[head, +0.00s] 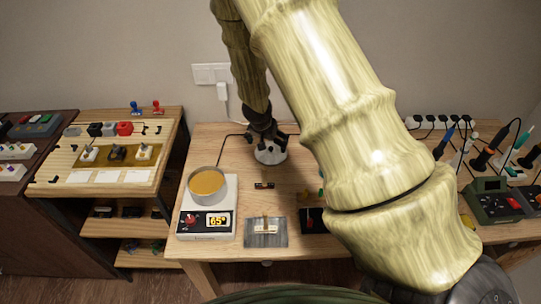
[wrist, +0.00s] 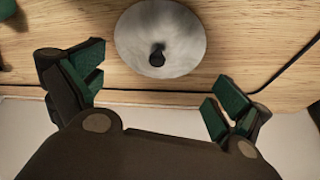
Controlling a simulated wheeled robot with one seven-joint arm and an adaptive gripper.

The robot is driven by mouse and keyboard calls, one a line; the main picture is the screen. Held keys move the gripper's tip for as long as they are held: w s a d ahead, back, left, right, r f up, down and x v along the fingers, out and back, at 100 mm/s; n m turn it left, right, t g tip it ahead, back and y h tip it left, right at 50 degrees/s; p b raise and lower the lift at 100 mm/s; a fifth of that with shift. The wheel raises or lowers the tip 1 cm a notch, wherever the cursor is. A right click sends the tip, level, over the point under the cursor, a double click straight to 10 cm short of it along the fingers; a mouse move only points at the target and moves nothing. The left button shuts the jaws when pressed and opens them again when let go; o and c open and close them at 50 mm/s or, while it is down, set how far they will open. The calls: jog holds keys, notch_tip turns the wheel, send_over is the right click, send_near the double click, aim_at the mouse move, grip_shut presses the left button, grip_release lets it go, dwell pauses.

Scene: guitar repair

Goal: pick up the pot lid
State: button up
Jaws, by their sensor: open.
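The pot lid (wrist: 160,38) is a round grey metal disc with a small black knob at its middle. It lies on the wooden table, and in the head view (head: 270,152) it is at the back of the table, partly hidden by my gripper. My gripper (head: 266,133) is above the lid, pointing down. In the wrist view my gripper (wrist: 150,95) has its green-padded fingers wide apart, with nothing between them. The lid's knob lies between the two fingers sideways, but further up the picture than the fingertips.
A pot (head: 207,185) with yellowish contents stands on a white heater (head: 206,220) reading 65. A small metal plate (head: 266,232) lies at the front. A black cable (wrist: 288,70) runs right of the lid. The wall (head: 150,60) is close behind. Soldering tools (head: 488,155) stand at right.

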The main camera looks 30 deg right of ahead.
aim_at(271, 148)
jog(key=x, duration=0.1)
jog(key=b+x, duration=0.1)
jog(key=x, duration=0.1)
jog(key=shift+s+f, duration=0.3)
jog(key=shift+s, duration=0.05)
jog(key=shift+w+d+f+b, duration=0.2)
jog(key=shift+f+b, duration=0.1)
jog(key=shift+f, duration=0.2)
jog(key=shift+s+r, duration=0.1)
jog(key=c, duration=1.1)
jog(key=shift+s+a, duration=0.1)
jog(key=shift+c, duration=1)
